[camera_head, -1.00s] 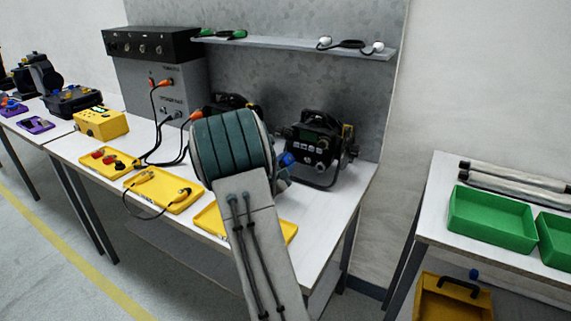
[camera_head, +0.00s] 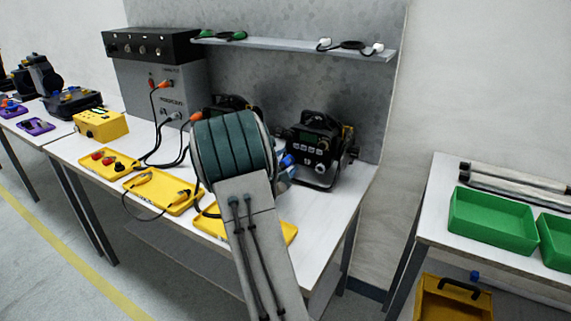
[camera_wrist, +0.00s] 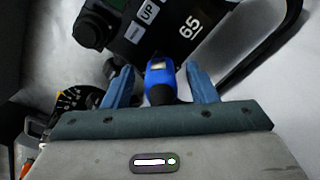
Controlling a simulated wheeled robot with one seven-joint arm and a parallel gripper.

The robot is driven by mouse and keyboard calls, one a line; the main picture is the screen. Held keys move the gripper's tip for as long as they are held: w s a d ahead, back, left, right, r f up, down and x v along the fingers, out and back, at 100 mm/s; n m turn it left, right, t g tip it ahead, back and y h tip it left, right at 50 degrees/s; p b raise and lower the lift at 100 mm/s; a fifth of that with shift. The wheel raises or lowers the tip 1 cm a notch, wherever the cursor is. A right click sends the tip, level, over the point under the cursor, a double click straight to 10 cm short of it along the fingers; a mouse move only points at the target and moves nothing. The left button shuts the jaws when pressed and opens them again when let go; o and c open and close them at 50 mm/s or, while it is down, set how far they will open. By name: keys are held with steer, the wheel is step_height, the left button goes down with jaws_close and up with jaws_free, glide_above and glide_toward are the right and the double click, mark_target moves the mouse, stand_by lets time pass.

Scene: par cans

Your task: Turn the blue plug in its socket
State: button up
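The blue plug (camera_wrist: 160,76) shows in the wrist view between the two blue fingers of my gripper (camera_wrist: 160,86). The fingers are apart, with a gap on each side of the plug. Its far end meets the dark body of a black par can (camera_wrist: 165,30) marked "UP" and "65"; I cannot see the socket itself clearly. In the head view a black par can (camera_head: 318,143) stands on the white bench. My gripper's blue fingertips are just left of it there, and my arm hides most of the plug.
Yellow trays (camera_head: 165,190) lie on the bench (camera_head: 325,205) to the left and under my arm. A grey cabinet (camera_head: 168,95) with orange-ended cables and a wall shelf (camera_head: 295,42) stand behind. Another dark can is partly hidden behind my arm. Green bins (camera_head: 490,221) sit on the right table.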

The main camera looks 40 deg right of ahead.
steer(key=v, duration=1.4)
steer(key=shift+d, duration=0.1)
steer(key=shift+s+r, duration=0.15)
steer(key=shift+s, duration=0.05)
steer(key=s+a+r+m+g+y+p, duration=0.2)
steer(key=s+r+m+g+y+p, duration=0.15)
steer(key=s, duration=0.45)
steer(key=s+a+r+m+g+y+p, duration=0.3)
steer(key=s+m+g, duration=0.15)
steer(key=s, duration=0.35)
steer(key=s+a+r+m+t+y+p, duration=0.2)
steer(key=a+y, duration=0.3)
steer(key=a, duration=0.3)
steer(key=s+a+r+m+t+y+p, duration=0.2)
steer(key=s+a+r+y+p, duration=0.1)
steer(key=a, duration=0.6)
steer(key=shift+s+r+m+y+p, duration=0.25)
steer(key=shift+r+m+y+p, duration=0.2)
steer(key=shift+r+y, duration=0.45)
steer(key=shift+f, duration=0.15)
